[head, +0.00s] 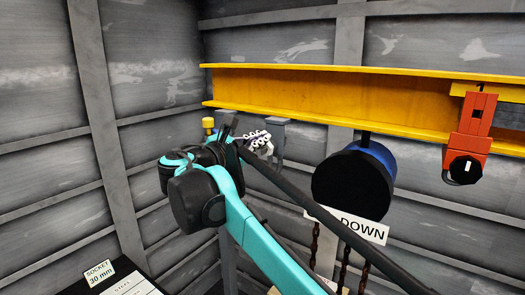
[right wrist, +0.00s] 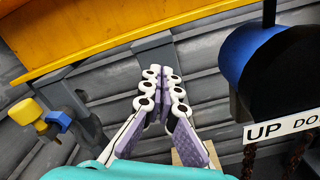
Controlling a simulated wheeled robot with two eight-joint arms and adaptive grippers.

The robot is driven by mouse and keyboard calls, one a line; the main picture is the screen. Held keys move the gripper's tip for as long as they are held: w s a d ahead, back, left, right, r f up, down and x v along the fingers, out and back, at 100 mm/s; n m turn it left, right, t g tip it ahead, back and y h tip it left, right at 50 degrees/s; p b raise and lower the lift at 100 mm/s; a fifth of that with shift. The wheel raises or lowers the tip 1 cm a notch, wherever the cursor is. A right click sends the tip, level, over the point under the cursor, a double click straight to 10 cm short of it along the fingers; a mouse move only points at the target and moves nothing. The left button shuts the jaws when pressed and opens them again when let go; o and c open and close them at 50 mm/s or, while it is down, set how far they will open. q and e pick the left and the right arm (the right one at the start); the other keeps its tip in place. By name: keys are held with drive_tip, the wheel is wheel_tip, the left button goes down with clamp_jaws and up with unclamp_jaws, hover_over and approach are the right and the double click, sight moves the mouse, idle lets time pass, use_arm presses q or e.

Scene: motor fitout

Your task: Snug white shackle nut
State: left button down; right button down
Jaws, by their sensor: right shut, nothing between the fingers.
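I cannot make out a white shackle nut in either view. My right gripper (head: 257,140) is in front of the wall below the yellow beam, close to a grey bracket post. In the right wrist view my right gripper (right wrist: 160,74) has its white-knuckled, purple-padded fingers drawn together at the tips with nothing between them. A grey bracket (right wrist: 152,54) stands just behind the tips; I cannot tell whether they touch. A yellow knob (right wrist: 28,110) and a blue piece (right wrist: 58,122) sit by another grey post at the left. My left gripper is out of view.
A yellow beam (head: 300,92) crosses the back. A blue and black motor drum (head: 355,180) hangs below it, with a sign (head: 370,232) and dark chains. A red clamp (head: 472,135) is on the right. A card reading "SOCKET 30 mm" (head: 99,273) stands at lower left.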

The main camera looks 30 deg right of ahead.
drive_tip(key=shift+f, duration=0.25)
drive_tip(key=shift+s+d+f, duration=0.1)
drive_tip(key=shift+s+d, duration=0.05)
drive_tip(key=shift+s, duration=0.3)
idle(0.5)
drive_tip(key=shift+s+d+f, duration=0.25)
drive_tip(key=shift+s+f, duration=0.15)
drive_tip(key=shift+s, duration=0.15)
drive_tip(key=shift+s+f, duration=0.1)
drive_tip(key=shift+s+d+r+p, duration=0.1)
drive_tip(key=shift+s+r+p, duration=0.15)
drive_tip(key=shift+p, duration=0.15)
approach(270, 146)
drive_tip(key=shift+s+d+r, duration=0.25)
drive_tip(key=shift+d, duration=0.25)
drive_tip(key=shift+s+d+r, duration=0.25)
drive_tip(key=shift+d, duration=0.3)
